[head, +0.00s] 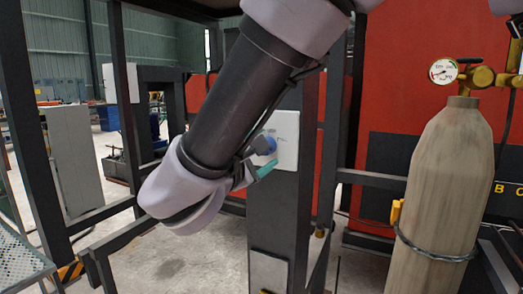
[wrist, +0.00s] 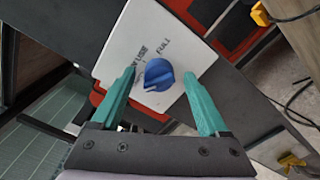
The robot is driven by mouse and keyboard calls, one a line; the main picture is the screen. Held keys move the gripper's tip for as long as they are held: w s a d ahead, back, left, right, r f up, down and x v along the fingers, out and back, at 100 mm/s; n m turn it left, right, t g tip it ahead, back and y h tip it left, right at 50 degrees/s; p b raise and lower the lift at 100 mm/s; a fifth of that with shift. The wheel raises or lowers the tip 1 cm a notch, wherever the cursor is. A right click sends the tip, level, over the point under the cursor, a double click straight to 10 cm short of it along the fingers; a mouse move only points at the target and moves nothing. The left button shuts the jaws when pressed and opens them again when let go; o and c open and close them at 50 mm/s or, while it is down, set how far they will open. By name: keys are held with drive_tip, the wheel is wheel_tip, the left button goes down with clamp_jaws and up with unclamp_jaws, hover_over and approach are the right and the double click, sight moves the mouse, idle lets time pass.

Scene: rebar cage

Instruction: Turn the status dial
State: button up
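The status dial is a blue knob (wrist: 159,75) on a white plate (wrist: 132,30) with printed labels, one reading "FULL". In the head view the plate (head: 287,140) is fixed to a dark post, and the blue knob (head: 265,145) shows partly behind my arm. My gripper (wrist: 166,100) has two teal fingers spread apart, one on each side of the knob in the wrist view, with visible gaps. In the head view my gripper (head: 265,170) is close to the plate. Whether a finger touches the plate cannot be told.
The dark post (head: 275,220) carries the plate. A gas cylinder (head: 437,190) with a gauge (head: 443,71) stands at the right, in front of a red machine (head: 400,90). A grey cabinet (head: 75,155) and dark frame bars are at the left. Concrete floor shows below.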

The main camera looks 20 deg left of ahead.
drive_tip(key=s+a, duration=0.1)
drive_tip(key=s, duration=0.9)
drive_tip(key=shift+s, duration=0.35)
